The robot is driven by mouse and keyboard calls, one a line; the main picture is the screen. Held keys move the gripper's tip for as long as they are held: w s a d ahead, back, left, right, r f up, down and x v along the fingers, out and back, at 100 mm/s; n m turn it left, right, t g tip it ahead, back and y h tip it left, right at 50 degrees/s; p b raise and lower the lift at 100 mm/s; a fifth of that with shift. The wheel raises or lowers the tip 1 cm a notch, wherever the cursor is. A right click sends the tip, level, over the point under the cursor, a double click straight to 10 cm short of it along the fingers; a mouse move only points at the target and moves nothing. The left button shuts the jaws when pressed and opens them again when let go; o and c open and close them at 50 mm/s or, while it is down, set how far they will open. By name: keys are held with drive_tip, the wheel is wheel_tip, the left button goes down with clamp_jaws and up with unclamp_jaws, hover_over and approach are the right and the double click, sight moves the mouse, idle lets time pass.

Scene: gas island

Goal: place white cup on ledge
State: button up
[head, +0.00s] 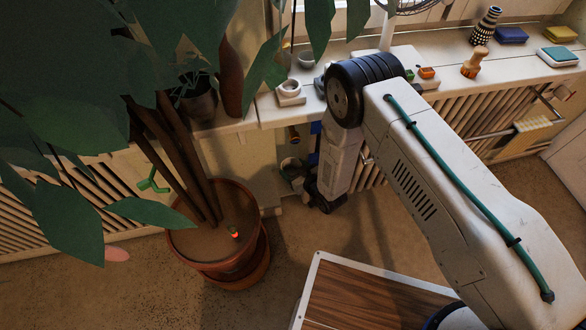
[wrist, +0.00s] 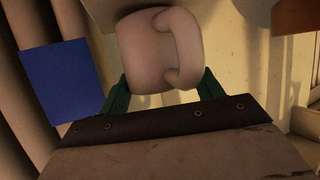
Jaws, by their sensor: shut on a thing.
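The white cup (wrist: 145,50), with its handle on the right, fills the upper middle of the wrist view. My gripper (wrist: 163,90) is shut on it, with a green finger on each side. In the head view the ledge (head: 262,110) runs along the window at the back. My arm reaches down in front of it, and my gripper (head: 291,168) is low, below the ledge's front edge, small and partly hidden. The cup there is too small to make out surely.
A small white cup-like item (head: 290,87) stands on the ledge, left of my arm. A large potted plant (head: 222,240) blocks the left. A wooden-topped surface (head: 365,300) is at the front.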

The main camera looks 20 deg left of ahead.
drive_tip(key=shift+f, duration=0.25)
drive_tip(key=o, duration=1.1)
drive_tip(key=shift+r, duration=0.1)
drive_tip(key=shift+s+d+r, duration=0.15)
drive_tip(key=shift+d, duration=0.05)
drive_tip(key=v, duration=1.1)
drive_tip(key=shift+d, duration=0.2)
drive_tip(key=shift+s, duration=0.15)
